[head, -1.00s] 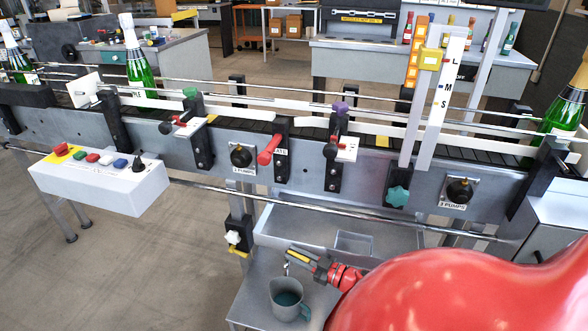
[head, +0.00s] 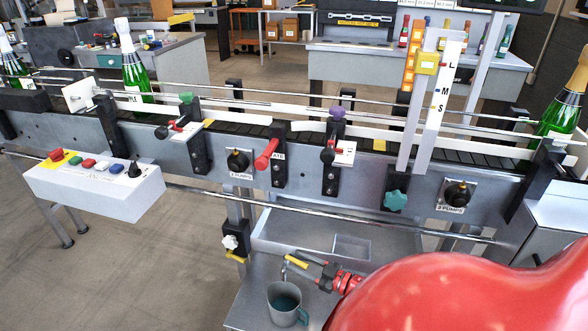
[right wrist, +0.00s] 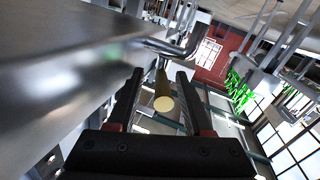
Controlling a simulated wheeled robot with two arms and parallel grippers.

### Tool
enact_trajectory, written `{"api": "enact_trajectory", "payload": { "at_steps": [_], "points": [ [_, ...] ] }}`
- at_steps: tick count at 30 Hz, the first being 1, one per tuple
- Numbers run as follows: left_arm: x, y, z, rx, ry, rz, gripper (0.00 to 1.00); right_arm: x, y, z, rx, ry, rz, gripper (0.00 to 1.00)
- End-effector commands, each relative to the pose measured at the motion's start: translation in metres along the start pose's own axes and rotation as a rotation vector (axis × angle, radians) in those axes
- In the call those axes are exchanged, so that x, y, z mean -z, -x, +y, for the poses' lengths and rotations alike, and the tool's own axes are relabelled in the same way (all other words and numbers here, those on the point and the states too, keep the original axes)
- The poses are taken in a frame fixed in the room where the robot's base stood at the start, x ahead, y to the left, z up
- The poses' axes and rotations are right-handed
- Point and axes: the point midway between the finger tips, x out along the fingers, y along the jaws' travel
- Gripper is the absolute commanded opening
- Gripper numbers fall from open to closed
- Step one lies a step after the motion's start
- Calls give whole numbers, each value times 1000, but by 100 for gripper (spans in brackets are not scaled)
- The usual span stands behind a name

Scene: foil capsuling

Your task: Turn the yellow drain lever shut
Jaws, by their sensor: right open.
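The yellow drain lever (head: 297,259) sits by a thin grey drain spout at the edge of the tray under the conveyor. It points toward my right gripper (head: 311,266), which comes in from the right with its dark fingers around the lever's near end. In the right wrist view, the lever's round yellow end (right wrist: 163,103) lies between the two open fingers (right wrist: 158,92), with gaps at the sides. A bent metal pipe (right wrist: 188,42) is beyond it. Whether a finger touches the lever cannot be told. My left gripper is not in view.
A grey jug (head: 284,303) with dark liquid stands below the spout on a metal shelf (head: 250,307). A small valve with a white knob (head: 230,242) is to the left. The metal tray (head: 290,236) and conveyor (head: 355,186) are above. My red arm covers the lower right.

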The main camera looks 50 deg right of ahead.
Motion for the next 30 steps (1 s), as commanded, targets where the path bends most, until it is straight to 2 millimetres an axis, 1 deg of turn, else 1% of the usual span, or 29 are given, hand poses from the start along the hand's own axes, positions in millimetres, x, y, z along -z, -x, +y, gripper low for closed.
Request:
{"api": "enact_trajectory", "payload": {
  "at_steps": [1,9,12,15,18,21,30],
  "points": [
    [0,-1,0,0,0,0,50,0,12,0,-3,-1,-3,51],
    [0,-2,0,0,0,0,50,0,84,1,-3,1,0,51],
    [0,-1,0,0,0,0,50,0,108,1,-3,2,0,51],
    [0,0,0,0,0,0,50,1,128,1,-4,3,2,51],
    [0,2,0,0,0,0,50,1,142,1,-5,3,2,51],
    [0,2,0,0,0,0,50,2,150,1,-3,3,4,51],
    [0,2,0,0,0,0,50,3,153,0,0,3,6,51]
  ]
}}
